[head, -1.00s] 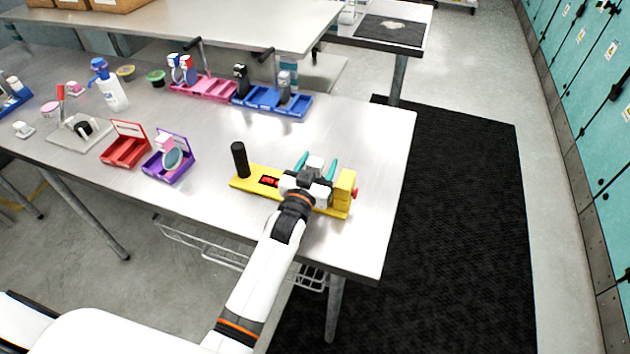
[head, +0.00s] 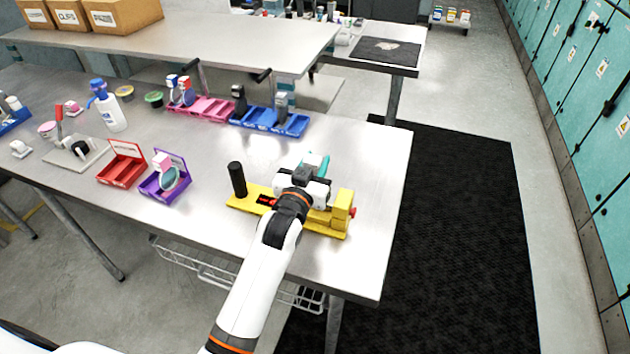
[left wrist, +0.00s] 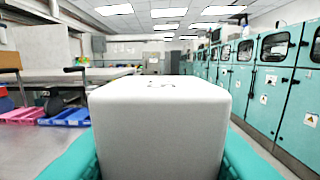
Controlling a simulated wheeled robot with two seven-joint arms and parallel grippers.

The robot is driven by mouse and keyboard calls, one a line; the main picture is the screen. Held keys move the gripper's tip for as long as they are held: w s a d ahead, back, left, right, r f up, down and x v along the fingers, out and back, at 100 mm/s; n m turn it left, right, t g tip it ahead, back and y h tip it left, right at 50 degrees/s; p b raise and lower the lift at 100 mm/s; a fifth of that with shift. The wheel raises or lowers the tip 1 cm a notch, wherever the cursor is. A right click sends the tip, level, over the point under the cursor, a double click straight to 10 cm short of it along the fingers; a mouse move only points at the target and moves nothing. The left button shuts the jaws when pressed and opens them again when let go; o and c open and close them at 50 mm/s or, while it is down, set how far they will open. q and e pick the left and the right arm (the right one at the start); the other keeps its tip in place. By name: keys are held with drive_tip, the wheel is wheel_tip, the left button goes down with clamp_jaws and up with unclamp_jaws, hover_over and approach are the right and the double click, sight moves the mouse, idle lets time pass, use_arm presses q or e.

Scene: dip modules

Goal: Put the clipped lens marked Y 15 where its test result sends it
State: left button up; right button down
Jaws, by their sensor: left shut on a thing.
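My left gripper (head: 316,166) is over the yellow tester (head: 245,204). In the left wrist view its teal fingers are shut on a white clip block (left wrist: 160,125), which fills the middle. Dark marking on the block's top looks like it ends in 5; the rest is unclear. The lens below the clip is hidden. The tester has a black post (head: 237,179), a small red display (head: 266,201) too small to read, and a yellow end block (head: 343,208). A red box (head: 121,168) and a purple box (head: 163,187) stand open to the left. My right gripper is out of view.
A pink tray (head: 205,111) and a blue tray (head: 290,127) holding clipped items stand behind the tester. A pump bottle (head: 110,112) and a grey plate (head: 77,157) with a red handle are farther left. The table's right side is clear up to its edge.

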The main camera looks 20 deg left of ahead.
use_arm(q)
drive_tip(key=s+a+f+b, duration=0.2)
drive_tip(key=s, duration=2)
drive_tip(key=shift+s+f+y, duration=0.2)
drive_tip(key=shift+s+y, duration=0.1)
drive_tip(key=shift+a, duration=0.1)
